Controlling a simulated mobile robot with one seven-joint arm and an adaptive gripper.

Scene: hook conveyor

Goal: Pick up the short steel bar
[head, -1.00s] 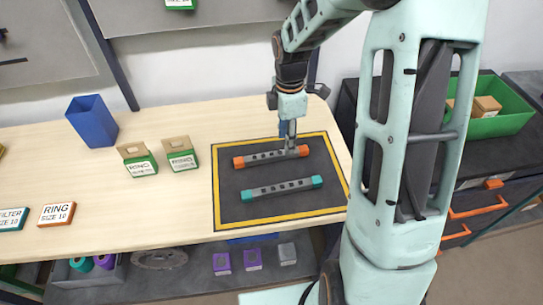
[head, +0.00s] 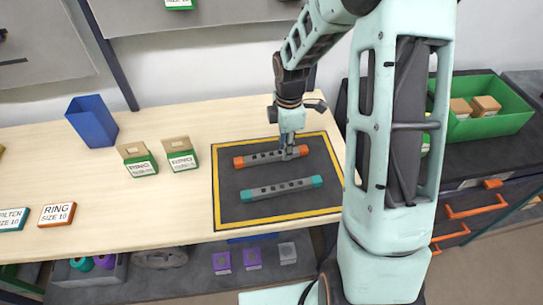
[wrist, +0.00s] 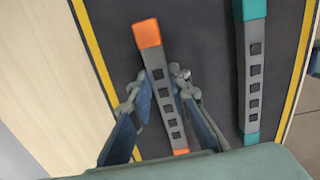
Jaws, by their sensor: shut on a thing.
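A grey steel bar with orange ends (head: 262,158) lies on the dark mat, in the upper half of its yellow border. A second grey bar with teal ends (head: 283,189) lies nearer, roughly alongside it; it looks slightly longer. My gripper (head: 288,153) is down at the orange-ended bar, right of its middle. In the wrist view the orange-ended bar (wrist: 162,88) runs between my two fingers (wrist: 160,86), which are shut on it. The teal-ended bar (wrist: 252,75) stands clear to the right there. Part of the orange-ended bar's lower end is hidden by my gripper.
The yellow-bordered mat (head: 228,207) lies on a pale wooden table (head: 180,220). Two green-and-brown ring boxes (head: 181,161) and a blue bin (head: 92,121) stand to the left. A green crate (head: 490,124) with brown boxes is at the right.

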